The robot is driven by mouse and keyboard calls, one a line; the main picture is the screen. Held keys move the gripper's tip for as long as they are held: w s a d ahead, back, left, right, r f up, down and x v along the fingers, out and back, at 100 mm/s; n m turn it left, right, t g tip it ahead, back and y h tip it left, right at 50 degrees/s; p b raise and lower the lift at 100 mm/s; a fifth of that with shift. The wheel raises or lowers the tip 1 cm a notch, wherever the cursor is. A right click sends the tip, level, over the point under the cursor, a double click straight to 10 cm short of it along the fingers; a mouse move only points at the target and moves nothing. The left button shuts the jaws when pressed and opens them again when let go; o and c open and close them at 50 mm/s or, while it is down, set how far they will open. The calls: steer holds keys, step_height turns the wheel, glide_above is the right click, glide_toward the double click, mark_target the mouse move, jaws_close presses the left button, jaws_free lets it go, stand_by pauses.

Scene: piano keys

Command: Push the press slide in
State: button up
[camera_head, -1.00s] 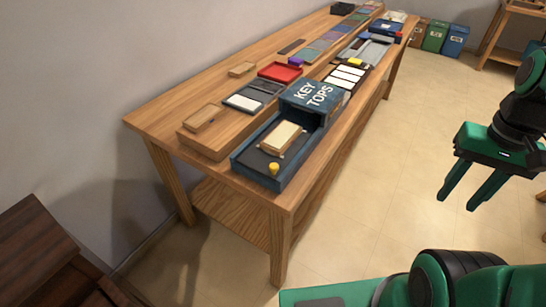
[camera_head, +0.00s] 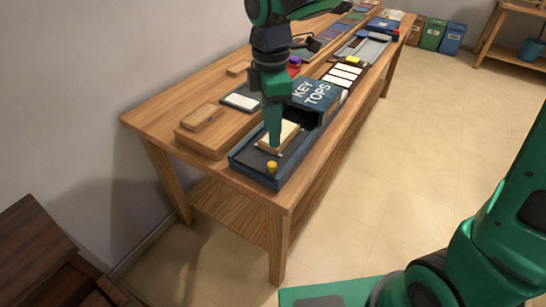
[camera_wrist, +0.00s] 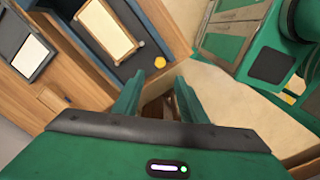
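The press is a dark blue housing lettered KEY TOPS (camera_head: 316,92) on the long table. A blue tray (camera_head: 250,172) extends from it toward the near end; this appears to be the slide. A cream-topped wooden block (camera_head: 290,130) lies in the tray, partly hidden by my gripper, and shows in the wrist view (camera_wrist: 106,28). A yellow knob (camera_head: 271,167) stands at the tray's near end, also in the wrist view (camera_wrist: 160,62). My gripper (camera_head: 275,143) points down over the tray in the head view. The wrist view shows its fingers (camera_wrist: 158,92) apart with nothing between them.
A wooden block (camera_head: 203,117) and a framed white pad (camera_head: 241,101) are left of the tray on a raised board. White key tops (camera_head: 345,73) lie beyond the housing. The floor (camera_head: 400,180) to the right of the table is clear.

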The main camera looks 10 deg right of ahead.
mark_target(272, 164)
step_height(272, 164, down, 10)
steer(key=shift+f, duration=0.25)
stand_by(0.4)
